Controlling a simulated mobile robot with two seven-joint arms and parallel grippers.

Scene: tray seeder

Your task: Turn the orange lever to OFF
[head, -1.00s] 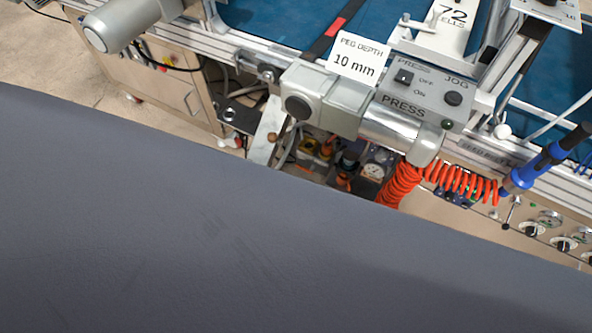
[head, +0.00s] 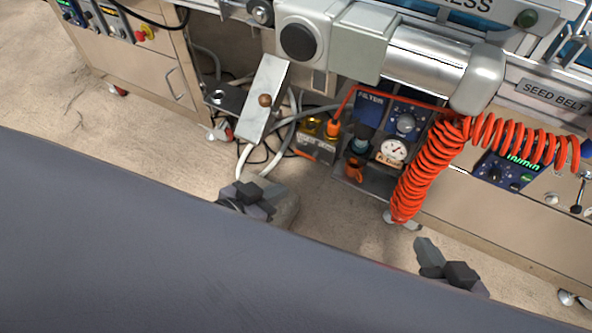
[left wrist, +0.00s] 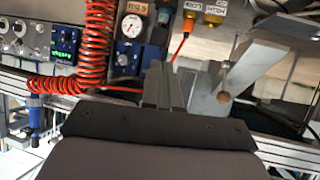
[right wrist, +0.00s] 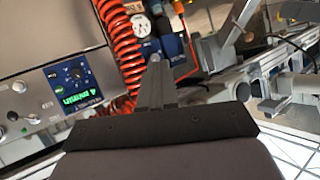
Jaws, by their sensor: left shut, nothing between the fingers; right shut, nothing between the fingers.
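Under the machine, in the head view, is an air unit with a blue filter block, a white gauge (head: 393,151) and two small orange parts. One orange part (head: 333,128) is on the left side, by the red hose. The other orange part (head: 354,170) is lower, left of the gauge. I cannot tell which is the lever, nor its setting. My left gripper (head: 248,190) is shut and empty, low and left of the unit. My right gripper (head: 440,258) is shut and empty, low and right of it. Neither touches the unit.
A coiled orange hose (head: 425,170) hangs just right of the gauge. A slanted metal plate (head: 263,100) with a brown knob stands left of the unit. A grey press cylinder (head: 425,55) overhangs above. White cables run near my left gripper. Open floor lies below the unit.

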